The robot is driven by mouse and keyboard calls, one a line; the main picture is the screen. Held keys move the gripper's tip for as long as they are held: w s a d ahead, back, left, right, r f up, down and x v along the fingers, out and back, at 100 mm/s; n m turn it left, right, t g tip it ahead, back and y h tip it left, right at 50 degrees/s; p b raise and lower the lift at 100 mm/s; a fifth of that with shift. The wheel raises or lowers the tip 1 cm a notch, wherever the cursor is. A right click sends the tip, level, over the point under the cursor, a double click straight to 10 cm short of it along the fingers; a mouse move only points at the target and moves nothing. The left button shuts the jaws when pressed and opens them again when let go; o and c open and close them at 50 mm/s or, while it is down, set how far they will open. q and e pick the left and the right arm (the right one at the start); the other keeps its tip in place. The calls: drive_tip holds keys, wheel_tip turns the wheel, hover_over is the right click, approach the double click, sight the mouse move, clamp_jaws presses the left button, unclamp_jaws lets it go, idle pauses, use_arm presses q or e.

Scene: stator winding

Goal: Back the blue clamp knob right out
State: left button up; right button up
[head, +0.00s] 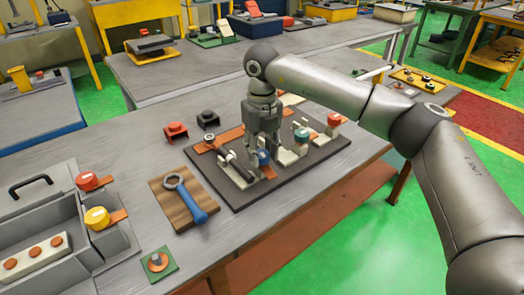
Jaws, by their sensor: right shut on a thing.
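The blue clamp knob (264,158) shows just below my right gripper (265,142), on the dark fixture plate (232,200) on the grey bench. My right gripper points down from above and is shut on the knob; its fingers hide part of it. A teal-topped knob (301,134) and a red-topped knob (334,118) stand to its right on the same plate. A dark cylindrical part (236,165) lies tilted just left of the gripper. My left gripper is not in view.
A blue-handled ring wrench (188,196) lies on a wooden board left of the plate. A grey tray (62,222) with red and yellow knobs stands at far left. Two small brackets, red (176,132) and black (208,120), stand behind. Bare bench lies in front of the plate.

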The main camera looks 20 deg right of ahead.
drive_tip(key=n, duration=0.5)
drive_tip(key=shift+f+n, duration=0.15)
drive_tip(key=shift+n, duration=0.15)
drive_tip(key=n, duration=0.9)
drive_tip(key=shift+s+f, duration=0.1)
drive_tip(key=shift+f, duration=0.05)
drive_tip(key=n, duration=0.4)
drive_tip(key=shift+n, duration=0.4)
drive_tip(key=shift+a, duration=0.1)
drive_tip(key=o, duration=0.8)
drive_tip(key=shift+c, duration=0.2)
drive_tip(key=shift+o, duration=1.4)
drive_tip(key=shift+r, duration=0.25)
